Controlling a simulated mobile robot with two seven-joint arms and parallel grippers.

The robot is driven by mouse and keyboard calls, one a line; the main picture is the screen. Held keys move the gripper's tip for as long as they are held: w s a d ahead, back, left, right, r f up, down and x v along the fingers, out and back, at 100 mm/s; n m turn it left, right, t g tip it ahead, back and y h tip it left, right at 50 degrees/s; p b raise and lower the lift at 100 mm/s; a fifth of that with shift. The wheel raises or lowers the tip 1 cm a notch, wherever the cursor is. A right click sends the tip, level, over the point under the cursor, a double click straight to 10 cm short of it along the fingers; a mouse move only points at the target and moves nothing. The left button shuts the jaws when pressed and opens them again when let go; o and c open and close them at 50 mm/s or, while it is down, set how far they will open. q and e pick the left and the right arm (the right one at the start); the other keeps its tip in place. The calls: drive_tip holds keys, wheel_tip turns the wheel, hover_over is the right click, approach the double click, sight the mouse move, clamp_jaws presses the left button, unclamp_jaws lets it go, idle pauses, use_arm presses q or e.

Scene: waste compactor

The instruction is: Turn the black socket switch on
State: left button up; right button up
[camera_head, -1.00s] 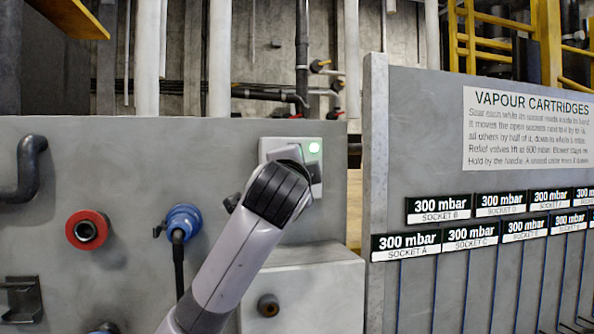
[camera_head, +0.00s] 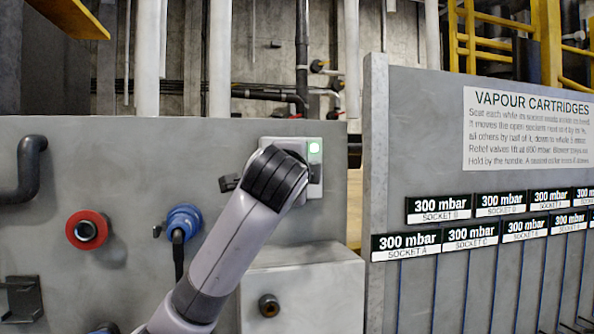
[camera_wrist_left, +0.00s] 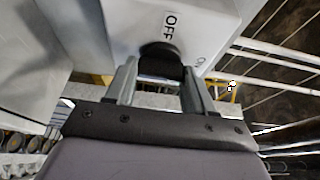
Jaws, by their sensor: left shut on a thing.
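The light grey switch box (camera_head: 318,185) is on the grey wall panel, with a lit green lamp at its top right. It shows close in the left wrist view (camera_wrist_left: 205,18), with an OFF label and a partly cut ON label. A black switch knob (camera_wrist_left: 160,55) sticks out of its face. My left gripper (camera_wrist_left: 158,88) is shut on this knob, one finger on each side. In the head view my left forearm and wrist cover most of the box and hide the knob and fingers. My right gripper is not in view.
Left of the box are a red-ringed socket (camera_head: 87,230) and a blue socket (camera_head: 183,223) with a black cable hanging down. A grey box (camera_head: 318,285) juts out below. The vapour cartridges board (camera_head: 420,130) stands at the right.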

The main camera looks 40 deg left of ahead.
use_arm(q)
drive_tip(key=o, duration=1)
drive_tip(key=shift+o, duration=0.2)
drive_tip(key=shift+s+d, duration=0.1)
drive_tip(key=b+v, duration=0.2)
drive_tip(key=v, duration=0.5)
